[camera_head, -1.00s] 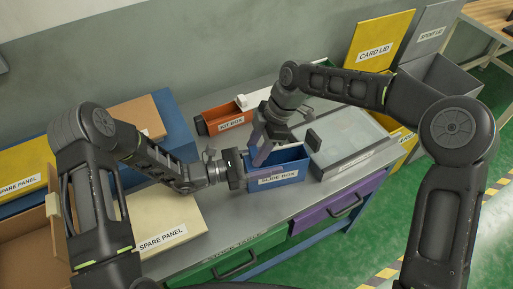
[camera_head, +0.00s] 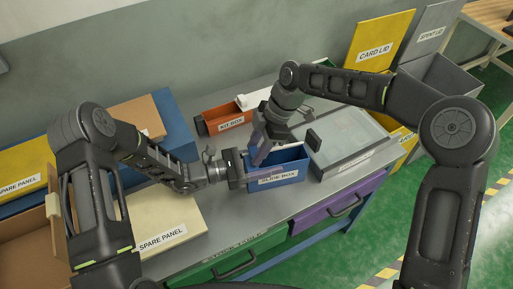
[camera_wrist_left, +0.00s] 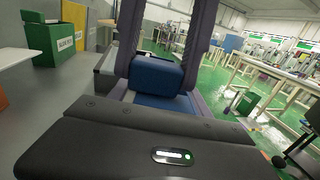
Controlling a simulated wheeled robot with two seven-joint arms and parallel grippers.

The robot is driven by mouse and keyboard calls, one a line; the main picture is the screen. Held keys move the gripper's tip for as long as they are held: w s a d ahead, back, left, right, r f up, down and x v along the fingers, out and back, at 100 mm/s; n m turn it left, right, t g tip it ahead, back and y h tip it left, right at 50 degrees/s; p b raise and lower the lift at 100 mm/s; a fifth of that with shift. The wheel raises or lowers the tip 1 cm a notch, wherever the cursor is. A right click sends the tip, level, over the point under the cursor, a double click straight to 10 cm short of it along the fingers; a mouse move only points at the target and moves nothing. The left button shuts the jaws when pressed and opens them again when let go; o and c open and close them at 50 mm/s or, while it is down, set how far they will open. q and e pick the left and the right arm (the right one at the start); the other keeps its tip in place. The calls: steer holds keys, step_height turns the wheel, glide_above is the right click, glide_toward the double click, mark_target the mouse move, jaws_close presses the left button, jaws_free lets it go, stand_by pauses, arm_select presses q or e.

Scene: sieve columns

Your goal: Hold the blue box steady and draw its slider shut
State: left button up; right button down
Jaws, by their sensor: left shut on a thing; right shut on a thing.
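The blue slide box (camera_head: 277,180) stands on the grey table, its labelled side towards me, its open interior partly showing. My left gripper (camera_head: 245,168) is at the box's left end, shut on it. In the left wrist view, a blue part of the box (camera_wrist_left: 157,76) sits between its two purple fingers. My right gripper (camera_head: 262,150) reaches down from above at the box's back left, its purple fingers at the opening. It is shut on the slider, which the fingers mostly hide.
A grey-lidded case (camera_head: 350,140) stands close on the right. An orange kit box (camera_head: 230,124) lies behind. A cream spare panel (camera_head: 165,215) lies at the front left. The table edge with green and purple drawers (camera_head: 335,210) is just in front.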

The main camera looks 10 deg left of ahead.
mark_target(304, 147)
steer(key=w+d, duration=0.1)
steer(key=d, duration=0.3)
steer(key=w+d, duration=0.2)
steer(key=d, duration=0.3)
steer(key=w+d, duration=0.2)
steer(key=d, duration=0.2)
steer(key=shift+d, duration=0.2)
steer(key=c, duration=1.2)
jaws_free()
steer(key=o, duration=0.4)
steer(key=shift+s+a, duration=0.1)
arm_select(q)
steer(key=shift+f, duration=0.1)
steer(key=o, duration=1.4)
steer(key=shift+o, duration=0.3)
arm_select(e)
steer(key=v, duration=0.7)
steer(key=shift+r, duration=0.25)
